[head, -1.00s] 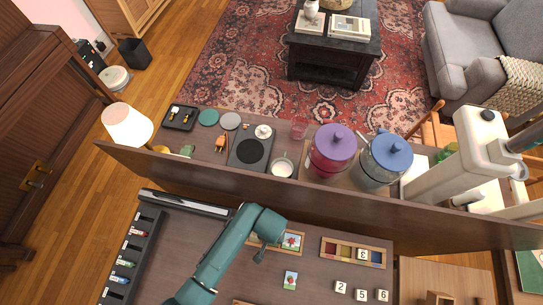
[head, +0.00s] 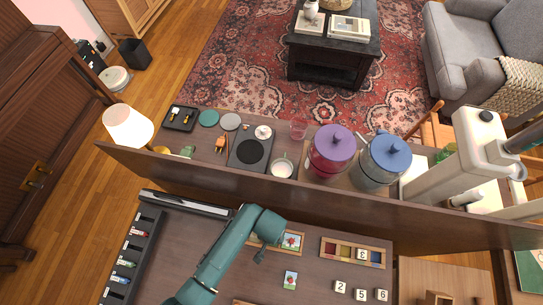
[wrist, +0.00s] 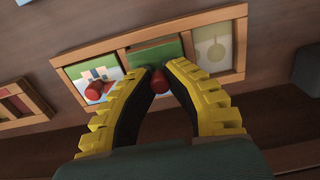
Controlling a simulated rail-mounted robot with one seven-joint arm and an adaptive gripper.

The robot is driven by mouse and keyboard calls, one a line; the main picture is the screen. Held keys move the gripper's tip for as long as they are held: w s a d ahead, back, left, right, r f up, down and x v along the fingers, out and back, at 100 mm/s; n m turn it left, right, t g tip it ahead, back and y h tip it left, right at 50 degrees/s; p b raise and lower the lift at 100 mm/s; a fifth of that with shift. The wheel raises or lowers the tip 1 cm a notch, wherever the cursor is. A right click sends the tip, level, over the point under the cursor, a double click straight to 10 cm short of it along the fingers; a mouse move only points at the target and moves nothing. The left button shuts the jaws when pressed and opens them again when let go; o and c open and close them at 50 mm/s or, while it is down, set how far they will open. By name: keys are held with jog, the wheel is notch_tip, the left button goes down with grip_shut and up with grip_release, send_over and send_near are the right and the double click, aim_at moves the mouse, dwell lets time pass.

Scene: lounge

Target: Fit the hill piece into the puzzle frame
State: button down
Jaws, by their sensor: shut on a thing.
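The wooden puzzle frame (wrist: 188,26) has three openings side by side in the wrist view. It also shows in the head view (head: 303,236), partly hidden by my arm. My gripper (wrist: 157,76) is shut on a red knob on a green piece, the hill piece (wrist: 155,52). This piece is at the middle opening; I cannot tell if it lies flush. A picture piece with a red knob (wrist: 95,90) sits in the left opening. The right opening (wrist: 212,45) shows a pale printed shape and no knob. My gripper (head: 261,255) is small and dark in the head view.
Another picture piece (head: 290,280) lies on the table in front of the frame. A coloured wooden tray (head: 353,252) and several white number tiles (head: 360,294) are to the right. A raised brown ledge (head: 320,205) runs behind. A marker rack (head: 133,255) stands at the left.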

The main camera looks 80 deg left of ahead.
jog(key=shift+f+b, duration=0.3)
jog(key=shift+f, duration=0.3)
jog(key=c, duration=1.1)
grip_release()
jog(key=shift+r, duration=0.15)
notch_tip(320, 180, up, 6)
jog(key=p, duration=0.7)
